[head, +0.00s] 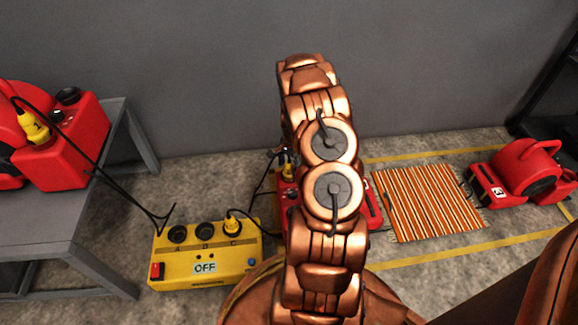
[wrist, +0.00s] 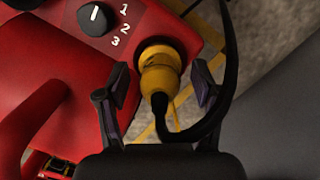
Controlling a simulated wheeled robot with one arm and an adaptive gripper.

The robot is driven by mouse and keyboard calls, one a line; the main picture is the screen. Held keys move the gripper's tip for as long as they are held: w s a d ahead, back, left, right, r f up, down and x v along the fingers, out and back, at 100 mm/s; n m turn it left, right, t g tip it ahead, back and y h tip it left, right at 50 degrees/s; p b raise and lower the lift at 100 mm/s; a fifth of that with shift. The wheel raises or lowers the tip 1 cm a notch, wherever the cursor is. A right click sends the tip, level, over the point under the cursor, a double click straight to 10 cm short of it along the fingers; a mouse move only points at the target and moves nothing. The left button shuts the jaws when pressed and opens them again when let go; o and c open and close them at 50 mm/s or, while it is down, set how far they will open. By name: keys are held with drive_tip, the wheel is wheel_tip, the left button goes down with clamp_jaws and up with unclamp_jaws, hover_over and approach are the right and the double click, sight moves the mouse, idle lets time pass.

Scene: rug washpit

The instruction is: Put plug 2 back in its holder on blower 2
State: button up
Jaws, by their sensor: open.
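In the wrist view a yellow plug (wrist: 160,76) with a black cable sits with its front end at a round holder on the red blower (wrist: 50,85). Whether it is fully seated cannot be told. My gripper (wrist: 159,70) is open, one finger on each side of the plug, with gaps between fingers and plug. In the head view the plug (head: 288,172) shows small beside my arm, on the red blower (head: 284,200), which my arm mostly hides. No number can be read on this plug or blower.
A yellow power box (head: 205,268) reading OFF has sockets A, B, C; a yellow plug (head: 232,224) is in C. Blower 1 (head: 75,145) with plug 1 (head: 35,127) stands on a grey bench (head: 50,235). A striped rug (head: 430,203) and blower 3 (head: 525,172) are right.

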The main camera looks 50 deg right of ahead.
wheel_tip(320, 180, up, 12)
drive_tip(key=d, duration=0.1)
drive_tip(key=shift+d, duration=0.25)
idle(0.7)
drive_tip(key=s+a+r+n+p, duration=0.25)
drive_tip(key=a+r+p, duration=0.5)
drive_tip(key=r, duration=0.65)
drive_tip(key=s+a+r+n+g+p, duration=0.1)
drive_tip(key=s+a+r+n+p, duration=0.15)
drive_tip(key=a+r+p, duration=0.8)
drive_tip(key=s+a+r+n+p, duration=0.1)
drive_tip(key=a+r+n+p, duration=0.45)
drive_tip(key=r, duration=1.05)
drive_tip(key=s+a+r+n+p, duration=0.4)
drive_tip(key=s+a+r+p, duration=0.4)
drive_tip(key=r, duration=0.4)
drive_tip(key=s+a+r+n+h+p, duration=0.1)
drive_tip(key=s+a+r+n+p, duration=0.3)
drive_tip(key=s+a+r+p, duration=0.4)
drive_tip(key=s+r+p, duration=0.2)
drive_tip(key=s+r, duration=0.2)
drive_tip(key=s, duration=0.1)
drive_tip(key=shift+a+g, duration=0.2)
drive_tip(key=shift+g, duration=0.2)
